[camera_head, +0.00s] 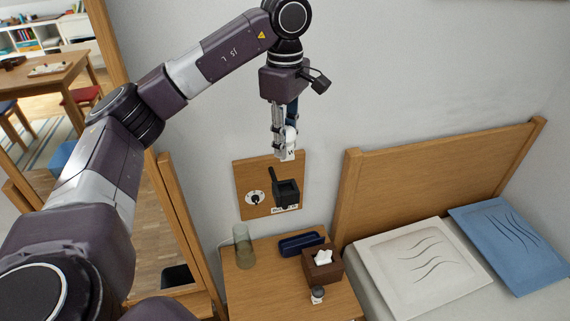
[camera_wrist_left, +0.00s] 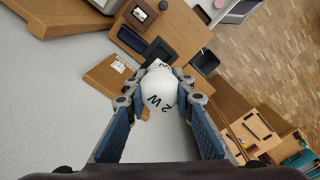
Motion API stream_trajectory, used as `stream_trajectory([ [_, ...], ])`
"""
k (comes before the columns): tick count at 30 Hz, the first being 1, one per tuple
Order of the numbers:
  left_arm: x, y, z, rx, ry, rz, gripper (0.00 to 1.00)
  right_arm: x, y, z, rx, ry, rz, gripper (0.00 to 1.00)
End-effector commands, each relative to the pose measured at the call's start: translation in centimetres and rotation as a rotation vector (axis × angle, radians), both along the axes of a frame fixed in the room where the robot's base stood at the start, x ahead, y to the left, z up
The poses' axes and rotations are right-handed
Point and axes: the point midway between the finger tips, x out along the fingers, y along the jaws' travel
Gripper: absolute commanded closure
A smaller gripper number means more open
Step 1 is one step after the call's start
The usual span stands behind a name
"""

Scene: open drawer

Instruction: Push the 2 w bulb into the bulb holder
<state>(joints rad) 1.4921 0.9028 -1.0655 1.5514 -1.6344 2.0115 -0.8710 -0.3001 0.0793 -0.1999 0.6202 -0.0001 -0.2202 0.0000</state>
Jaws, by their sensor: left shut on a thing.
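My left gripper (camera_head: 284,152) points down and is shut on a white bulb (camera_wrist_left: 157,88) marked "2 W". In the left wrist view the bulb sits between the two fingertips. In the head view the bulb (camera_head: 291,141) is partly covered by the fingers. In the left wrist view the bulb hides part of the holder. My right gripper is not in view.
A bed headboard (camera_head: 440,175) is at right.

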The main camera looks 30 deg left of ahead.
Motion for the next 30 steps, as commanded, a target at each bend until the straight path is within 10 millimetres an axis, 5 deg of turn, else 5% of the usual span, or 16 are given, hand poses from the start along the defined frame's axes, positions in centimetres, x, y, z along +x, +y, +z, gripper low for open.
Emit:
stream_trajectory([
  [3,0.1,0.1,3.5,0.001,-0.006,0.002,0.99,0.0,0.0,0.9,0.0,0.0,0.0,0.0],
  [12,0.0,0.1,8.2,0.001,-0.001,0.001,0.99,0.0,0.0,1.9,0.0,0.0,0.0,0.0],
  [30,0.0,0.0,9.4,0.0,0.001,0.001,0.99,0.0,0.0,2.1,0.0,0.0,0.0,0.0],
])
